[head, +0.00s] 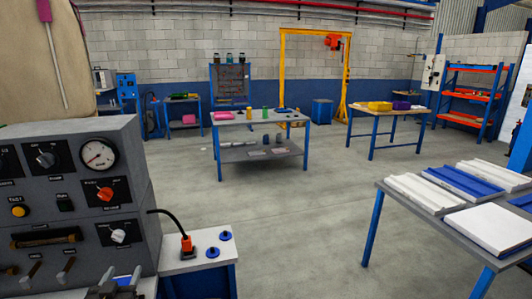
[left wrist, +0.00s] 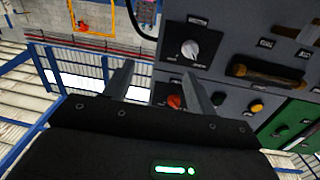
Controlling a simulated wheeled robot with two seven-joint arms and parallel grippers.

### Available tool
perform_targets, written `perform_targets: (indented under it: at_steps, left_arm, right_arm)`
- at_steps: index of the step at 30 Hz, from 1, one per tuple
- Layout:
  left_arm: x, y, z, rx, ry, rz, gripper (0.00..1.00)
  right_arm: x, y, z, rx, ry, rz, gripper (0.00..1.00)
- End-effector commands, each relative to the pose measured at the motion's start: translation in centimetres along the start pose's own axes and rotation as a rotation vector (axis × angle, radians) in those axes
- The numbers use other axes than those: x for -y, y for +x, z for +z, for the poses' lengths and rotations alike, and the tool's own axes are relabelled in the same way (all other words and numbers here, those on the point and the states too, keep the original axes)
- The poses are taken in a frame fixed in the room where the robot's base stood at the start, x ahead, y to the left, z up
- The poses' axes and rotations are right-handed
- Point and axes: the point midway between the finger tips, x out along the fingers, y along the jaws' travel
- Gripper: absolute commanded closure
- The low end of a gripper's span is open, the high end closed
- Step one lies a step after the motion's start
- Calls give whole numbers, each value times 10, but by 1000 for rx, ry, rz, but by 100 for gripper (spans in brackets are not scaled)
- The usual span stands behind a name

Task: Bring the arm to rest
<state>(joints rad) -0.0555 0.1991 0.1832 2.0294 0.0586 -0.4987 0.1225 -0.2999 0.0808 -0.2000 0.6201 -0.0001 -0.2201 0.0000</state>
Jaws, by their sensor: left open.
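The grey control panel (head: 75,165) fills the left of the head view. It bears a round gauge (head: 98,155), a red-orange knob (head: 106,194), pale knobs, a yellow button (head: 19,211), a wooden bar handle (head: 46,237) and toggle levers. My left gripper (head: 120,284) shows only partly at the bottom edge, in front of the panel's lower right. In the left wrist view my left gripper (left wrist: 161,84) has its two fingers apart with nothing between them. Beyond the fingers are a pale knob (left wrist: 190,49) and the red-orange knob (left wrist: 174,102). My right gripper is not in view.
A small side table (head: 176,266) with an orange plug on a black cable (head: 186,243) stands right of the panel. A table with white and blue panels (head: 475,200) is at the right. Workbenches stand farther back. The floor between (head: 270,225) is clear.

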Motion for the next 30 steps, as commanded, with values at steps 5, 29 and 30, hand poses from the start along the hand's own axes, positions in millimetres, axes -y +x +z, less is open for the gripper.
perform_targets:
  at_steps: [5,29,30]
  left_arm:
    - [-56,-96,97,437,76,123,43]
    - [-111,-323,216,1200,243,355,43]
    - [-113,-321,227,1204,243,355,43]
  right_arm:
    - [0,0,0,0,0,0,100]
    - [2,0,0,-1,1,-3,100]
    - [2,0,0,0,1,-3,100]
